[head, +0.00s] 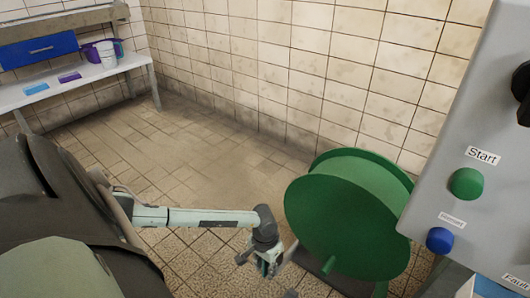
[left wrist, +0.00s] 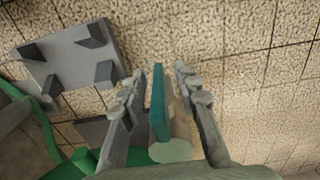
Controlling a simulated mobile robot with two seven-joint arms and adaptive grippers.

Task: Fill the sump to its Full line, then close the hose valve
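My left gripper (head: 267,258) hangs over the tiled floor, left of the green hose reel (head: 345,222). Its two grey fingers stand apart in the left wrist view (left wrist: 160,78). A narrow teal piece (left wrist: 158,105) shows between the fingers; I cannot tell what it is or whether they touch it. Green parts of the reel show at the lower left of the left wrist view (left wrist: 82,160). I cannot make out the sump, its Full line or the hose valve. My right gripper is not in view.
A grey control panel (head: 480,130) at the right has a green Start button (head: 466,184) and a blue button (head: 440,240). A bench (head: 75,85) at the back left holds a purple jug (head: 92,52) and a white cup (head: 106,56). The middle floor is clear.

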